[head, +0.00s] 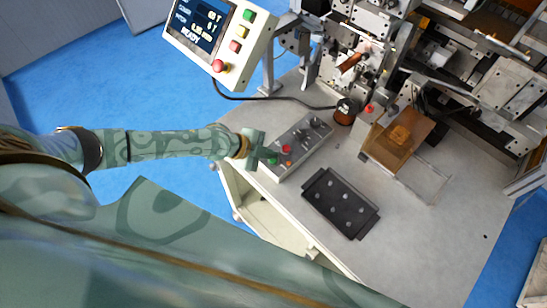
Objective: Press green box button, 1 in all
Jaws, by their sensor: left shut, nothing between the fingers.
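A grey control box (297,147) lies on the near left part of the machine table. On its top are a green button (272,161), a red button (286,149), a small orange one and several dark knobs. My left gripper (262,155) is shut and empty at the box's left end, with its tip right beside the green button. I cannot tell whether it touches the button. My right gripper does not show.
A tilted control panel (221,36) with a screen and coloured buttons stands behind. A black tray (341,203) with small pegs lies right of the box. The winding machine (375,50) fills the back. Bare table (420,240) lies at right.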

